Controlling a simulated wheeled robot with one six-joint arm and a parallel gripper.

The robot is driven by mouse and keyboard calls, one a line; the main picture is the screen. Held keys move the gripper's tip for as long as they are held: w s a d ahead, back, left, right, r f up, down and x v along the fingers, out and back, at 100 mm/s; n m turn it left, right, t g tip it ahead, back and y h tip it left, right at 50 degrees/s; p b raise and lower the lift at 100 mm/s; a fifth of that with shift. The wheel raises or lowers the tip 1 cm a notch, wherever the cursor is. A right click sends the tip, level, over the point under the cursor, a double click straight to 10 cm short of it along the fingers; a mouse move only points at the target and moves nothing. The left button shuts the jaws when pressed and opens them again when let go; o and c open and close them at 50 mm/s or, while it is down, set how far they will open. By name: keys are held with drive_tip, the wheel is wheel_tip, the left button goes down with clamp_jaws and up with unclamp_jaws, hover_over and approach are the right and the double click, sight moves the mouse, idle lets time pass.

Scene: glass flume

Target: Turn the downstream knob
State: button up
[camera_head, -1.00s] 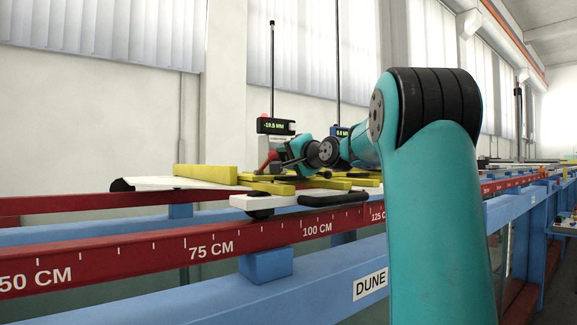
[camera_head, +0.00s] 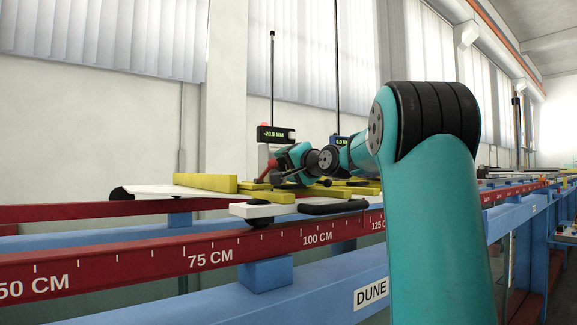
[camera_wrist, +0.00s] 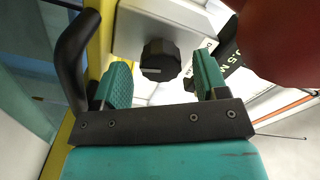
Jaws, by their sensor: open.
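In the wrist view, a ribbed black knob (camera_wrist: 160,60) with a white line across its face is mounted on a pale grey block (camera_wrist: 185,22). My gripper (camera_wrist: 161,66) has one teal-padded finger on each side of the knob, open, with a visible gap on both sides. In the head view, my gripper (camera_head: 281,168) is small and dark below the left gauge display (camera_head: 275,134), which reads about -20.5 mm; the knob is hidden there. A second display (camera_head: 341,140), reading about 0.0, is partly behind my arm. I cannot tell from labels which knob is downstream.
A black curved handle (camera_wrist: 76,55) stands left of my fingers, and a blurred red part (camera_wrist: 290,40) is close at upper right. Yellow bars (camera_head: 205,183) and a white plate lie on the carriage above the red scale rail (camera_head: 160,264).

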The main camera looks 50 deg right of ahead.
drive_tip(key=shift+b+v, duration=3.3)
drive_tip(key=shift+v, duration=5.4)
